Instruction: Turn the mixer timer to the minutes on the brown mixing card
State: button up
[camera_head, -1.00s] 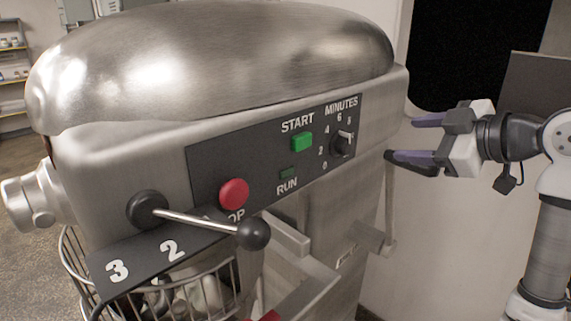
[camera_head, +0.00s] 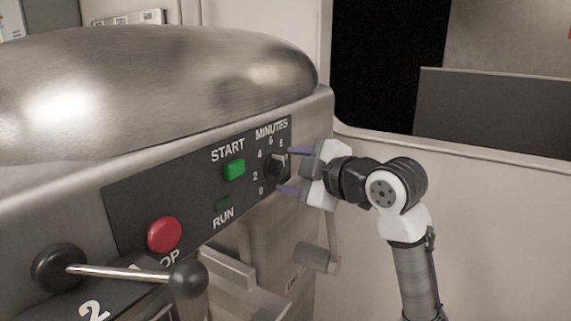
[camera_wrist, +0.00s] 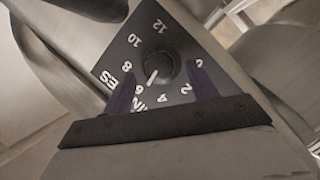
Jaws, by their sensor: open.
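The mixer timer (camera_head: 277,167) is a dark round knob under the word MINUTES on the mixer's control panel. It also shows in the wrist view (camera_wrist: 163,66), ringed by white even numbers from 0 to 12. Its white pointer mark appears there toward about 6; the exact setting is hard to read. My gripper (camera_head: 287,170) is open at the panel's right edge, its purple fingers pointing at the knob. In the wrist view the fingers (camera_wrist: 160,86) lie on either side of the lower dial, with nothing between them gripped. I see no brown mixing card.
The green START button (camera_head: 234,169), RUN light (camera_head: 222,204) and red STOP button (camera_head: 164,235) are left of the timer. A black-knobbed lever (camera_head: 187,279) sticks out at lower left. A grey handle (camera_head: 318,258) hangs below my gripper.

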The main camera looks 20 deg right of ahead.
jog(key=shift+x, duration=1.25)
jog(key=shift+r, duration=0.1)
jog(key=c, duration=1)
